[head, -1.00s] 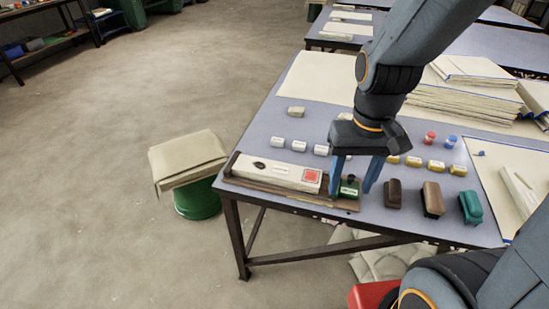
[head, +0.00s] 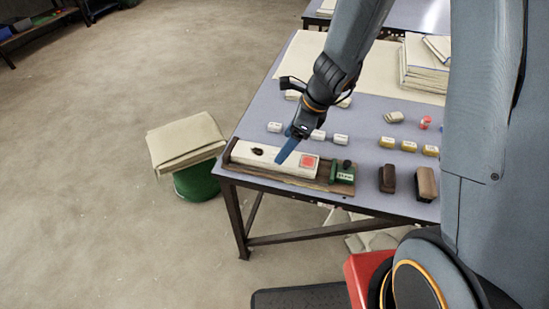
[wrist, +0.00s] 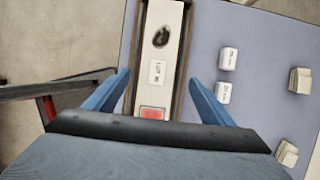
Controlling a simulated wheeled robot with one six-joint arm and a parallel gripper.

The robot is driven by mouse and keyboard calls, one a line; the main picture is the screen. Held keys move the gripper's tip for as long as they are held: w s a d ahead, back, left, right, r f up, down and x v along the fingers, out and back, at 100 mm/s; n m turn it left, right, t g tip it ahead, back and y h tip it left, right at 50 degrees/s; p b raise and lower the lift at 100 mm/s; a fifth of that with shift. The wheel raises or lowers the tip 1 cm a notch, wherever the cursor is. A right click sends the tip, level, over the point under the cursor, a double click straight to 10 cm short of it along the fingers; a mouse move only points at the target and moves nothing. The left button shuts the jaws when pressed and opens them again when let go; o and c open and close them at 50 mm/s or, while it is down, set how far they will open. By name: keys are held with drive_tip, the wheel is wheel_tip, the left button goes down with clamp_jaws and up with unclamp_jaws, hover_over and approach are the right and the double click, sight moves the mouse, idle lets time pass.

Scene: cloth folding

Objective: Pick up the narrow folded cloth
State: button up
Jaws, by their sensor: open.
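The narrow folded cloth (head: 268,156) is a long off-white strip with a dark mark, a small label and a red square near one end. It lies in a shallow wooden tray (head: 330,187) at the table's front left corner. In the wrist view the cloth (wrist: 166,18) runs lengthwise between the fingers. My gripper (head: 283,149) is open above the cloth, its blue fingers pointing down. In the wrist view the fingers of my gripper (wrist: 158,77) stand on either side of the tray, with nothing between them visibly gripped. Whether they touch anything cannot be told.
A green block (head: 342,173) sits at the tray's right end. Two brown brushes (head: 387,178) stand right of it. Small white blocks (head: 341,140) lie behind. A green stool (head: 197,183) bearing a wide folded cloth (head: 184,141) stands left of the table.

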sight(274, 155)
drive_tip(key=a+f, duration=0.2)
drive_tip(key=f, duration=0.1)
drive_tip(key=shift+w+a, duration=0.1)
drive_tip(key=shift+a, duration=0.05)
drive_tip(key=shift+w+a+f+b, duration=0.15)
drive_tip(key=shift+a+f+b, duration=0.15)
drive_tip(key=shift+f, duration=0.3)
drive_tip(key=shift+c, duration=0.3)
drive_tip(key=c, duration=1.2)
drive_tip(key=shift+r, duration=0.1)
